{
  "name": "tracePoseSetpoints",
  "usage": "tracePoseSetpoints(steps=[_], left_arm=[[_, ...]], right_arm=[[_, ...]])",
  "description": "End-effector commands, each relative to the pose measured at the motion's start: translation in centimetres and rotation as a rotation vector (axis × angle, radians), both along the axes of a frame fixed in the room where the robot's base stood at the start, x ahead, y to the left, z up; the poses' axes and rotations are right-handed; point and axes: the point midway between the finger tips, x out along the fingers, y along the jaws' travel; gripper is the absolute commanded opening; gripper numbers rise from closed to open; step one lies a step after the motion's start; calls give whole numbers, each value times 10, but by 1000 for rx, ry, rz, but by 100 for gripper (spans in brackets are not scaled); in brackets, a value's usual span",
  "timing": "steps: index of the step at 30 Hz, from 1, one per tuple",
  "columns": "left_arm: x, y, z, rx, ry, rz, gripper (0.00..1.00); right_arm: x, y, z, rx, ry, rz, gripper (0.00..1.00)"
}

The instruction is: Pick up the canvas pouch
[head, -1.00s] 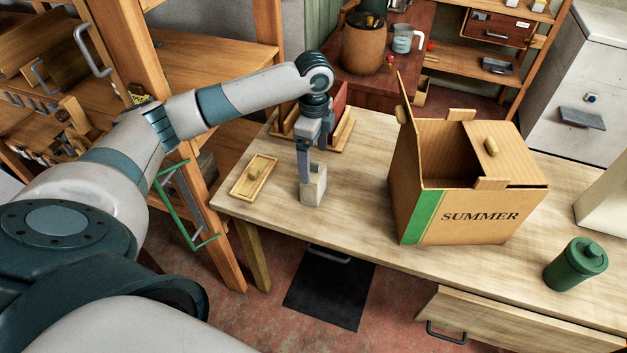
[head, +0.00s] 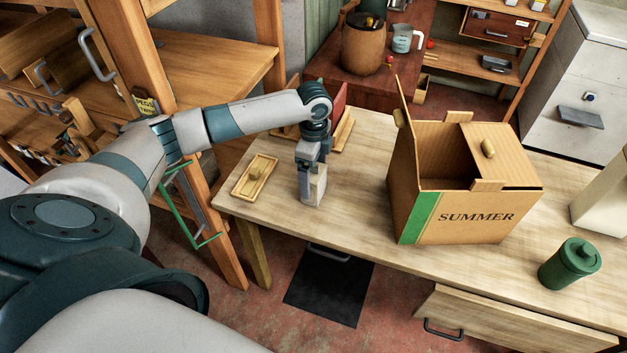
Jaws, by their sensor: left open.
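A small, pale, upright block-like thing, which looks like the canvas pouch (head: 319,185), stands on the wooden table (head: 355,205) left of the cardboard box. My left gripper (head: 311,191) points down at the pouch, with its fingers low beside it. The jaws are open, and part of the pouch is hidden behind a finger. I cannot tell whether a finger touches it. My right gripper is not in view.
An open cardboard box (head: 470,222) marked SUMMER stands to the right, with a green canister (head: 569,264) beyond it. A small wooden tray (head: 246,187) lies left of the gripper. A wooden rack (head: 342,133) stands just behind it. Bare table lies between pouch and box.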

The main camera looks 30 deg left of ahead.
Motion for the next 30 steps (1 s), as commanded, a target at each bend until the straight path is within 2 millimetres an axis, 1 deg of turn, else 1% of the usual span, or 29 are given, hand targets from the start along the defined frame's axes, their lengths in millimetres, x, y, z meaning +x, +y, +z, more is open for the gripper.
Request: tracePoseSetpoints(steps=[3,5,17,18,20,21,24,30], left_arm=[[0,0,-8,1,1,0,88],[0,0,-9,1,0,0,88],[0,0,-10,1,0,0,88],[0,0,-9,1,0,0,86],[0,0,-9,1,0,0,72],[0,0,-9,1,0,0,62],[0,1,-9,1,0,0,40],[0,0,-9,1,-1,0,40]], right_arm=[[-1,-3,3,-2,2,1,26],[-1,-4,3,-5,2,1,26],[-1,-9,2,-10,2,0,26],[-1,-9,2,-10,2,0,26],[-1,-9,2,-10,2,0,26],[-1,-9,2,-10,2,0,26],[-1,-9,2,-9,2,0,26],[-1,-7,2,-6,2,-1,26]])
